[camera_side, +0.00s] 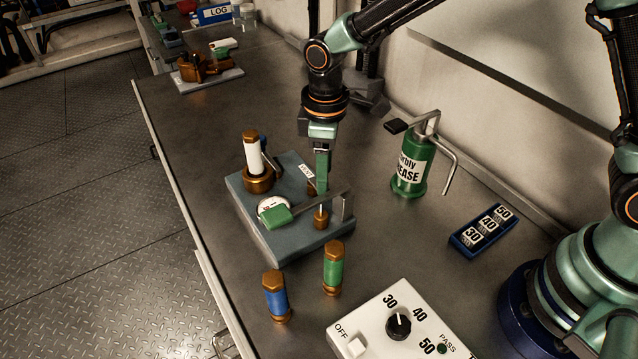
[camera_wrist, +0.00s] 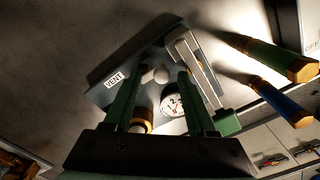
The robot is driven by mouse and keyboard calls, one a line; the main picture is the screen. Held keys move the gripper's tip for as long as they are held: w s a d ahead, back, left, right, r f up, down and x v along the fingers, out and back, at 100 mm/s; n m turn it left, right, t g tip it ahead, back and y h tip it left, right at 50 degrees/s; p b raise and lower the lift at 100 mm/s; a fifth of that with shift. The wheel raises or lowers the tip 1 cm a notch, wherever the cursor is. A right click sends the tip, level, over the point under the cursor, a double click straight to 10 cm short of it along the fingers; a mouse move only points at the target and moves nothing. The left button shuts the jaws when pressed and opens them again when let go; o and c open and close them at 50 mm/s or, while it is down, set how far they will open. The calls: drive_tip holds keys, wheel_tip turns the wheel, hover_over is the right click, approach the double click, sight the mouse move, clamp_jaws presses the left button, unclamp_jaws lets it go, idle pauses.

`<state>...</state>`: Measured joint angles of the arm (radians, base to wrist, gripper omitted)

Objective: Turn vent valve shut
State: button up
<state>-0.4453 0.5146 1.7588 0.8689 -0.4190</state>
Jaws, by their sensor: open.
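The grey block (camera_side: 266,241) carries a VENT label (camera_side: 307,172), which also shows in the wrist view (camera_wrist: 115,80). Beside the label is a small rounded knob (camera_wrist: 149,75), seemingly the vent valve. My gripper (camera_side: 321,190) is low over the block, near the label. In the wrist view its fingers (camera_wrist: 158,76) are apart, with the knob between them and nothing clearly held. In the side view the fingers mostly hide the knob. I cannot tell whether they touch it or how far it is turned.
A green-handled lever (camera_side: 278,216) crosses the block beside a gauge (camera_side: 268,204). A white cylinder (camera_side: 253,154) stands on it. Green (camera_side: 333,270) and blue (camera_side: 275,298) cylinders stand in front. A grease can (camera_side: 411,168) is right; a dial box (camera_side: 365,318) is nearer.

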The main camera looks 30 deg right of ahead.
wheel_tip(320, 180, up, 11)
drive_tip(key=shift+r, duration=0.15)
idle(0.4)
drive_tip(key=shift+d, duration=0.1)
drive_tip(key=s+d+r+m+t, duration=0.1)
drive_tip(key=d+r, duration=0.1)
drive_tip(key=d, duration=0.1)
drive_tip(key=s+d+r+m+t, duration=0.1)
drive_tip(key=d+m, duration=0.1)
drive_tip(key=d, duration=0.2)
drive_tip(key=s+d+r+m, duration=0.2)
drive_tip(key=d, duration=0.1)
drive_tip(key=shift+d+r+t+y, duration=0.3)
drive_tip(key=shift+t, duration=0.1)
drive_tip(key=s+d+m+t, duration=0.2)
drive_tip(key=s+d+m, duration=0.3)
drive_tip(key=d, duration=0.3)
drive_tip(key=shift+s+f+t, duration=0.25)
drive_tip(key=shift+s+t, duration=0.15)
drive_tip(key=shift+s, duration=0.4)
